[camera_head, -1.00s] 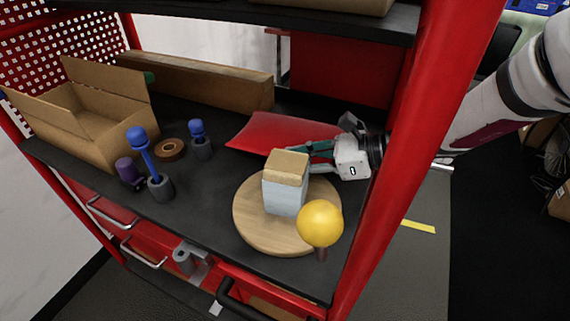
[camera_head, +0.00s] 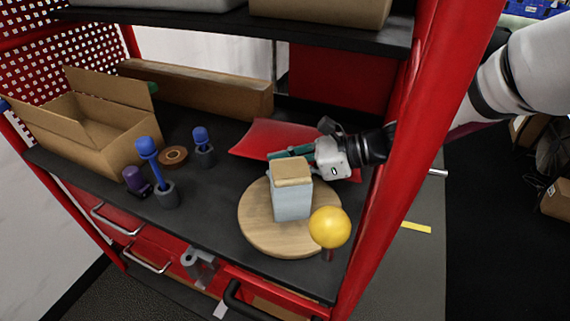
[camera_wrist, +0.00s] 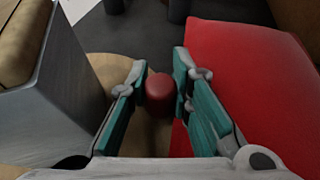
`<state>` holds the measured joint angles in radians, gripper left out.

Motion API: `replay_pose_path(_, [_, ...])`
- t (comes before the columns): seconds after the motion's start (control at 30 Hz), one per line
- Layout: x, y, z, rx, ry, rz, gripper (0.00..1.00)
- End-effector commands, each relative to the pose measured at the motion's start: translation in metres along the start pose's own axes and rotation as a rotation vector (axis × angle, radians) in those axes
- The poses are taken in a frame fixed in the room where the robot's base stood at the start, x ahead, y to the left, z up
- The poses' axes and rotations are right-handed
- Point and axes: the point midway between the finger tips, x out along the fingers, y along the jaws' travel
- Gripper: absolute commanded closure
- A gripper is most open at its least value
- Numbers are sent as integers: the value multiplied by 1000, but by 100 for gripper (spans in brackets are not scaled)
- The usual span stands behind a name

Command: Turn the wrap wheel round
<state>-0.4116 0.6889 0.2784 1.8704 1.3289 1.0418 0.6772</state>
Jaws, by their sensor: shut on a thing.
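The wrap wheel (camera_head: 258,235) is a round pale wooden disc lying on the dark shelf. A grey-blue block with a tan top (camera_head: 291,201) stands on it; it also shows at the left of the wrist view (camera_wrist: 55,100). My gripper (camera_head: 287,153) reaches in from the right, behind the block. In the wrist view my gripper (camera_wrist: 160,85) has a small red knob (camera_wrist: 160,95) between its teal fingers, above the tan wheel. In the head view the block and fingers hide this knob.
A yellow ball on a dark stem (camera_head: 330,227) stands at the wheel's front right. A red sheet (camera_head: 268,137) lies behind the wheel. Blue-headed tools (camera_head: 150,150), a brown roll (camera_head: 173,156) and an open carton (camera_head: 85,125) are left. A red post (camera_head: 385,190) stands beside my arm.

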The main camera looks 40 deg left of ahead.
Motion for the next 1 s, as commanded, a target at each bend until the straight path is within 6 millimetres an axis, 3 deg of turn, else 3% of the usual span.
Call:
replay_pose_path(0.03, [4,7,-6,6,5,25,100])
replay_pose_path(0.97, [5,6,-7,-8,10,56,100])
replay_pose_path(1.0, [4,6,-7,-8,11,56,78])
